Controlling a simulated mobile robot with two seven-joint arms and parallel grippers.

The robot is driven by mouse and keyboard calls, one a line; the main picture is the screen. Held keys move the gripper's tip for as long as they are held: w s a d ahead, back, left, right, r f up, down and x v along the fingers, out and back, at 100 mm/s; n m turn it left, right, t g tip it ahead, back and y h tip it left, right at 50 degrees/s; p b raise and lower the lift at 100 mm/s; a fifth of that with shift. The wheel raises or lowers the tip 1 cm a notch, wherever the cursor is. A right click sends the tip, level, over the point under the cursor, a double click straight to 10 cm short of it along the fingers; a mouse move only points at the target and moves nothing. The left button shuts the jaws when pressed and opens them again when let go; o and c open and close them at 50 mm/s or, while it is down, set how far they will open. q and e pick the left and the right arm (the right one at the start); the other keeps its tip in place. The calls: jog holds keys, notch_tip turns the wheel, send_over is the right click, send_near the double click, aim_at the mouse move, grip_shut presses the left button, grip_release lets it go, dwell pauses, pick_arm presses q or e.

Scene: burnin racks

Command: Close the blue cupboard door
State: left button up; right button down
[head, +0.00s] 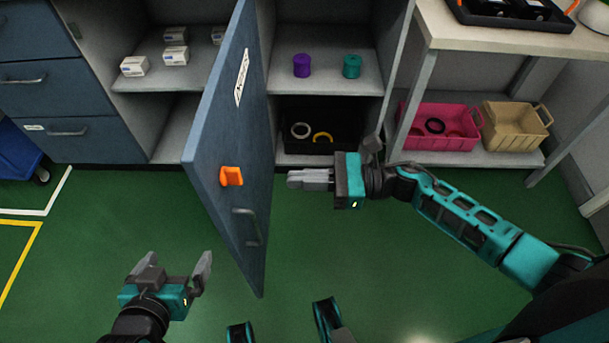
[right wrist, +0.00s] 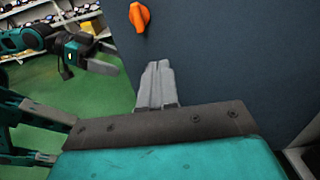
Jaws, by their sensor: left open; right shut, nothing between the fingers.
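The blue cupboard door (head: 225,135) stands open and juts out into the room in the head view. Its visible face bears a white label (head: 241,77), an orange latch (head: 231,176) and a grey bar handle (head: 247,227). My right gripper (head: 290,180) is shut and empty, just right of the door in the head view. In the right wrist view its fingers (right wrist: 157,82) point at the blue panel (right wrist: 230,60), with the orange latch (right wrist: 139,17) above them; contact cannot be told. My left gripper (head: 178,264) is open and empty, left of the door's lower end.
The cupboard's shelves hold white boxes (head: 134,66), a purple spool (head: 301,65), a teal spool (head: 352,66) and a black bin (head: 310,115). Pink (head: 460,138) and tan (head: 512,140) crates sit under the bench (head: 500,40) at right. Green floor (head: 120,205) is clear around the door.

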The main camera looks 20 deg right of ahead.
jog(key=x, duration=1)
jog(key=shift+a, duration=0.25)
